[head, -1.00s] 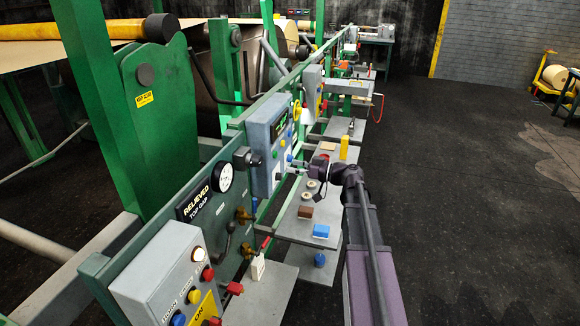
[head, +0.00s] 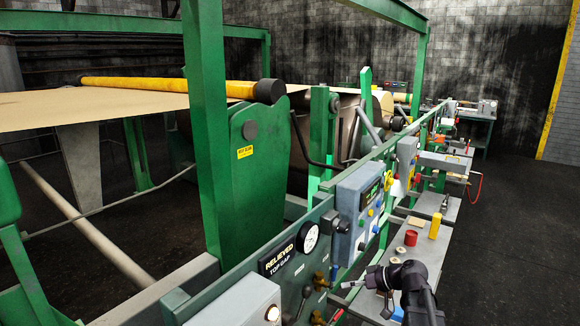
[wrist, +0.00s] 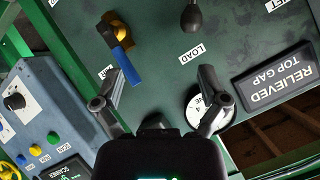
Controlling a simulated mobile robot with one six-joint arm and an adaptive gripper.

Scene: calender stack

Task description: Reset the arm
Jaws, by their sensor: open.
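My gripper (wrist: 158,90) is open and empty in the wrist view, its two dark fingers spread in front of the green panel (wrist: 165,75). Between and beyond the fingers are a brass valve with a blue handle (wrist: 122,62), a black-knobbed lever (wrist: 193,18) and a LOAD label (wrist: 190,52). The right finger overlaps the round white gauge (wrist: 220,112). In the head view my gripper (head: 352,284) is at the lower right, at the end of my dark arm, pointing left towards the panel's side. I cannot tell its clearance from the panel there.
The gauge (head: 308,238) and RELIEVED TOP GAP sign (head: 279,255) sit on the green rail. A grey control box (head: 358,205) stands beyond them. A shelf (head: 425,262) beside my arm holds a red cylinder (head: 411,238) and yellow block (head: 435,225). Open floor (head: 535,225) lies right.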

